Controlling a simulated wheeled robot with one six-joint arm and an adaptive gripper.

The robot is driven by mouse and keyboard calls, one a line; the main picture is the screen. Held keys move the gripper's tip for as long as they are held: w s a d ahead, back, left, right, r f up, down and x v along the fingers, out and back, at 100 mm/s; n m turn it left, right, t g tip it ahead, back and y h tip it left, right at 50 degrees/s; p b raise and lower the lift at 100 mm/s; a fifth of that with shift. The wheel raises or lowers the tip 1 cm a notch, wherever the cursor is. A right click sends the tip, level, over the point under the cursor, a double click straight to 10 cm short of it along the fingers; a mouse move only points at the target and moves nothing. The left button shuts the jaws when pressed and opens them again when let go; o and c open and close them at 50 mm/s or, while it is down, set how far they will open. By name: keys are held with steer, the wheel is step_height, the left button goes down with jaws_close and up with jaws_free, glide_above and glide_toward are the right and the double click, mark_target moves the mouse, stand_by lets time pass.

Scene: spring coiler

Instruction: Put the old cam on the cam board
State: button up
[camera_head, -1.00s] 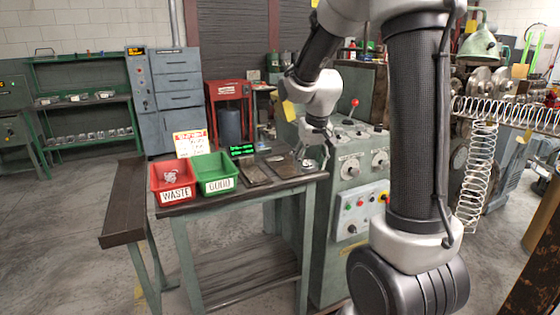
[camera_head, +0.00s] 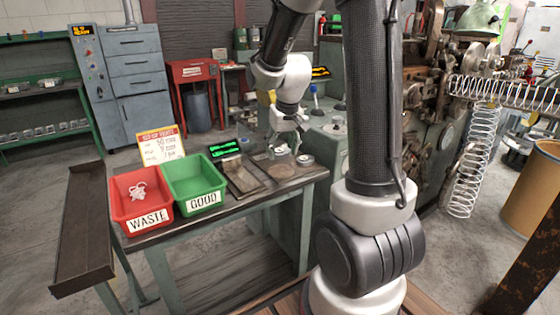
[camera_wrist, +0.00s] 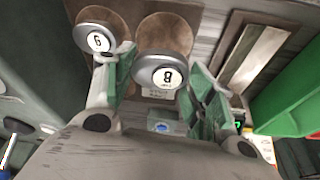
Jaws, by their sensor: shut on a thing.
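A grey-rimmed round cam marked 8 (camera_wrist: 160,72) is between the two green-padded fingers of my gripper (camera_wrist: 160,88) in the wrist view. The gripper is shut on it. In the head view my gripper (camera_head: 286,140) is over the cam board (camera_head: 262,160), at the table's back right. The brown board (camera_wrist: 188,12) has round darker spots, and the held cam is in front of one. Whether it touches the board cannot be told. A second cam (camera_wrist: 98,38), its mark reading 9 or 6, is on the board beside the left finger; it also shows in the head view (camera_head: 305,160).
On the table are a red WASTE bin (camera_head: 142,197) holding a pale tangled piece, a green GOOD bin (camera_head: 194,184), a metal tray (camera_head: 243,178) and a sign (camera_head: 161,146). A machine with coiled springs (camera_head: 470,150) stands right. The table's front strip is clear.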

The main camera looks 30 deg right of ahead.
mark_target(282, 171)
steer(key=shift+f, duration=2.7)
steer(key=o, duration=1.1)
steer(key=shift+f, duration=0.1)
steer(key=shift+o, duration=0.2)
steer(key=shift+r, duration=0.35)
steer(key=s+a+v, duration=0.1)
steer(key=v, duration=1.2)
steer(key=s+a+r+n, duration=0.1)
steer(key=s+r, duration=0.1)
steer(key=s, duration=0.7)
steer(key=s+a+r+t, duration=0.1)
steer(key=s+a+r, duration=0.1)
steer(key=s, duration=0.8)
steer(key=shift+a+r+n, duration=0.35)
steer(key=shift+r+n, duration=0.05)
steer(key=shift+r, duration=0.05)
